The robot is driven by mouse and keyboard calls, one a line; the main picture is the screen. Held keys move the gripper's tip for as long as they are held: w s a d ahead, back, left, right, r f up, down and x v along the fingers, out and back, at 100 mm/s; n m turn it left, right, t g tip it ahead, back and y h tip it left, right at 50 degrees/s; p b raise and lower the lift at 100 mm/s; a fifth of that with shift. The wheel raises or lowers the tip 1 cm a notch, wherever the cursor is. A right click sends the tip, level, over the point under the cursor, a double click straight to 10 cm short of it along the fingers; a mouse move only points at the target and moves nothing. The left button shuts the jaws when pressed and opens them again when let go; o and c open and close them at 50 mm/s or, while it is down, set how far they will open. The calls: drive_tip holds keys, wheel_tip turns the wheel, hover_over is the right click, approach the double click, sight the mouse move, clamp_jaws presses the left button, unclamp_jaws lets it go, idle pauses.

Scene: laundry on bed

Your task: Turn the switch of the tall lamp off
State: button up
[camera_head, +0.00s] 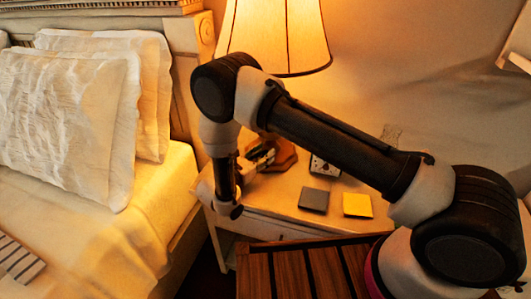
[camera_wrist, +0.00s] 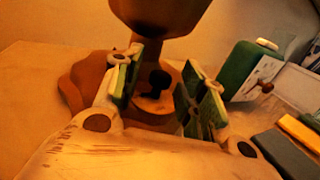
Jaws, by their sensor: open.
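The tall lamp's lit shade (camera_head: 280,40) glows at the top of the head view. Its brown wooden base (camera_head: 285,154) stands on the nightstand, partly hidden by my gripper and arm. In the wrist view the lamp's round body (camera_wrist: 160,14) rises above the base (camera_wrist: 82,85). A small dark switch knob (camera_wrist: 159,80) shows on the base. My gripper (camera_wrist: 164,90) is open, with one green-padded finger on each side of the knob in the picture. Nothing is held. I cannot tell whether a finger touches the knob. The gripper (camera_head: 262,156) also shows beside the base in the head view.
A green box-like object (camera_wrist: 247,68) stands right of the gripper. A dark square (camera_head: 314,200) and a yellow square (camera_head: 357,205) lie on the nightstand (camera_head: 285,200). The bed (camera_head: 110,240) with pillows (camera_head: 65,125) is at left. A slatted wooden surface (camera_head: 290,275) is in front.

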drive_tip(key=shift+w+d, duration=0.5)
clamp_jaws()
drive_tip(key=shift+d+n+t+y, duration=0.1)
drive_tip(key=shift+n+t+y, duration=0.3)
drive_tip(key=shift+y, duration=0.1)
drive_tip(key=n+t+y, duration=0.3)
drive_tip(key=y, duration=0.2)
drive_tip(key=shift+n, duration=0.4)
drive_tip(key=shift+n+t+y, duration=0.35)
drive_tip(key=shift+n+y, duration=0.7)
drive_tip(key=shift+y, duration=0.55)
drive_tip(key=shift+n+t+y, duration=0.35)
drive_tip(key=shift+n+y, duration=0.7)
drive_tip(key=shift+y, duration=0.95)
unclamp_jaws()
